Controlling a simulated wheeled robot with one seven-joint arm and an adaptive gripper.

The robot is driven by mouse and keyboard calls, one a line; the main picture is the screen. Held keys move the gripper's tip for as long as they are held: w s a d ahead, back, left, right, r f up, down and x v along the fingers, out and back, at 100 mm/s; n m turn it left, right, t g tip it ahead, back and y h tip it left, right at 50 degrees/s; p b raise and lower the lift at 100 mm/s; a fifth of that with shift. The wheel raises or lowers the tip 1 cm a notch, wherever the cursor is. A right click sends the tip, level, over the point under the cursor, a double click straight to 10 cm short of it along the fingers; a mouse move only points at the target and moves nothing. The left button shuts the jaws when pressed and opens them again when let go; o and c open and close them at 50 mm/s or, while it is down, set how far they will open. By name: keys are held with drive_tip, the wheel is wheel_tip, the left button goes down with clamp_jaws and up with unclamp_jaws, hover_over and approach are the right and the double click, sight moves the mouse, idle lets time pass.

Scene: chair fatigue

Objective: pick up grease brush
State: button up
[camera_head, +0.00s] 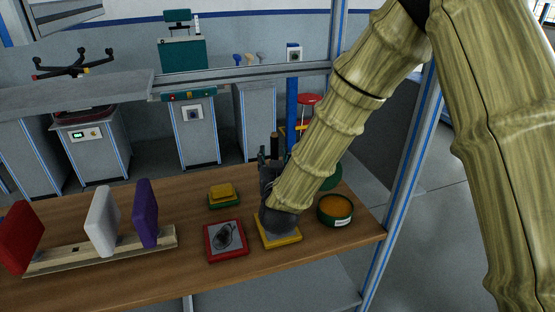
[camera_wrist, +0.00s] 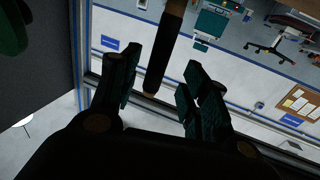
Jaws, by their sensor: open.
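A dark stick-like handle (camera_wrist: 163,50) with a pale end, which looks like the grease brush, shows in the wrist view. It lies between the two fingers of my gripper (camera_wrist: 158,92), with a gap on both sides. In the head view, the dark handle (camera_head: 274,145) shows between the fingertips of my gripper (camera_head: 273,158). My gripper is open over the far part of the wooden table. The brush's bristles cannot be made out. A round green tin (camera_head: 336,210) with orange content stands right of my gripper.
Red, white (camera_head: 101,220) and purple panels stand at left. A metal post (camera_head: 400,180) rises at right.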

sight(275, 148)
drive_tip(key=shift+w+r, duration=0.25)
drive_tip(key=shift+w, duration=0.2)
drive_tip(key=w+p, duration=0.1)
drive_tip(key=w, duration=0.2)
drive_tip(key=shift+w+r+p, duration=0.15)
drive_tip(key=shift+r+p, duration=0.05)
drive_tip(key=shift+p, duration=0.1)
drive_tip(key=shift+w+f, duration=0.1)
drive_tip(key=shift+w, duration=0.4)
clamp_jaws()
